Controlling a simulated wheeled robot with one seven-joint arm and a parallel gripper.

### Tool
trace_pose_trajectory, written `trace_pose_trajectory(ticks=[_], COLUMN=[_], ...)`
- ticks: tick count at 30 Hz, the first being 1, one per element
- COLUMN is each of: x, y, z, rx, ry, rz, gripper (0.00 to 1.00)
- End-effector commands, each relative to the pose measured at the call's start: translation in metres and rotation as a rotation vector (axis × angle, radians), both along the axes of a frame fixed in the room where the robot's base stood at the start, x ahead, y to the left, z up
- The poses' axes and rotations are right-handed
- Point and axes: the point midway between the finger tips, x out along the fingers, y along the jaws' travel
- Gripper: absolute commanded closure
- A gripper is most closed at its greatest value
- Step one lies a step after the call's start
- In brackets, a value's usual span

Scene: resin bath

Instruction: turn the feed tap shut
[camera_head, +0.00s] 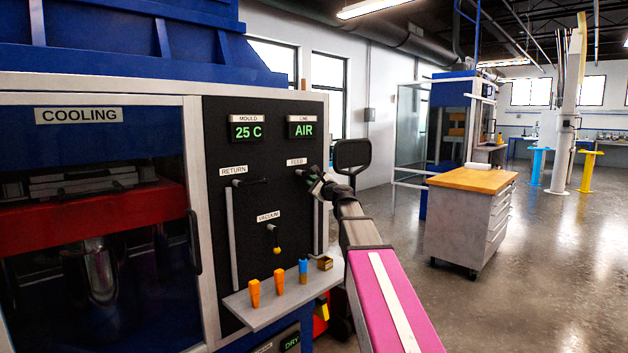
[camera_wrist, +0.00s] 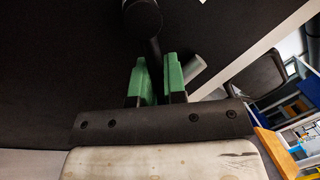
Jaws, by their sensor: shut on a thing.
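My gripper (camera_head: 316,184) is at the tap, near the panel's right edge. In the wrist view its two green fingers (camera_wrist: 158,68) stand close together, shut on the dark tap stem (camera_wrist: 154,50). A round black end (camera_wrist: 142,18) of the tap shows beyond the fingertips. Which way the tap's lever points cannot be told.
The return tap (camera_head: 245,182) and the vacuum tap (camera_head: 276,249) are on the panel to the left. A shelf (camera_head: 265,307) below holds orange and blue pieces and a small box. A wooden-topped cabinet (camera_head: 470,180) stands to the right, with open floor around it.

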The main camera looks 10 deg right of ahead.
Motion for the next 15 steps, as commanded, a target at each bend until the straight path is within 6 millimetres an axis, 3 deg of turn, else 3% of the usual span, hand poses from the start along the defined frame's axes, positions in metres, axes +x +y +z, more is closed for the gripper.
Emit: trace_pose_trajectory(ticks=[15], x=[-0.014], y=[0.019], z=[-0.016], rx=[0.388], ry=[0.285], rz=[0.000], gripper=[1.00])
